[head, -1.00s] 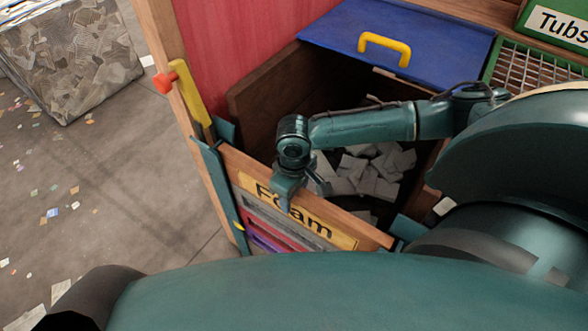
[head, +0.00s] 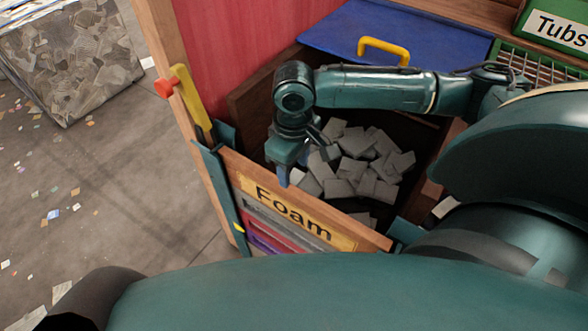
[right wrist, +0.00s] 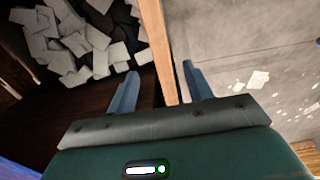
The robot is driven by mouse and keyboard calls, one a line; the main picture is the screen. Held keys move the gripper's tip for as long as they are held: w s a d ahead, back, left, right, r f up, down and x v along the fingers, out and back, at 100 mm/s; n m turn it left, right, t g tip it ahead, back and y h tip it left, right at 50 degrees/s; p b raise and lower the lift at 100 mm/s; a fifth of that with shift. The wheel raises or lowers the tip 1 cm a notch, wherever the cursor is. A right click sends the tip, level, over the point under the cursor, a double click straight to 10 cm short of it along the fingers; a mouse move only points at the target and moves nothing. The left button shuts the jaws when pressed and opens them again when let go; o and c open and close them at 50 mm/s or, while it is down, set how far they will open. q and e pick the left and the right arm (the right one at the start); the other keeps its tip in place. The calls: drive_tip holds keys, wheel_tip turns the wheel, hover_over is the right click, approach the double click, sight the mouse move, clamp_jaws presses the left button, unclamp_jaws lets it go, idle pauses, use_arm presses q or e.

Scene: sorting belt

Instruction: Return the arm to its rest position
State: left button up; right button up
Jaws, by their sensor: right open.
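My right arm reaches in from the right in the head view, above the wooden bin labelled Foam (head: 340,229). My right gripper (head: 290,172) points down over the inner side of the bin's front wall. In the right wrist view the right gripper (right wrist: 157,82) has its two fingers apart with nothing held. The bin's wooden edge (right wrist: 158,45) shows between and beyond the fingers; I cannot tell the exact gap. White-grey foam pieces (head: 365,160) lie in the bin, partly hidden by the arm. My left gripper is not in view.
A blue lid with a yellow handle (head: 385,47) lies behind the bin. A yellow lever with a red knob (head: 187,92) stands at the left post. A green Tubs sign (head: 557,27) is top right. A bale of scrap (head: 70,55) sits on the littered floor.

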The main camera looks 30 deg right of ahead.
drive_tip(key=shift+r, duration=0.7)
drive_tip(key=a+f+n+t+y, duration=0.1)
drive_tip(key=a+f+t+y, duration=0.25)
drive_tip(key=a, duration=0.45)
drive_tip(key=a+f+t+y, duration=0.2)
drive_tip(key=a+f+y, duration=0.15)
drive_tip(key=a, duration=0.55)
drive_tip(key=s+d+f+m+t+h+p, duration=0.1)
drive_tip(key=s+d+f+m+t+h, duration=0.1)
drive_tip(key=s+d+f+t, duration=0.3)
drive_tip(key=s+d+f+h, duration=0.1)
drive_tip(key=s+d, duration=0.2)
drive_tip(key=shift+s+m+h, duration=0.25)
drive_tip(key=shift+m+h, duration=0.05)
drive_tip(key=shift+h, duration=0.1)
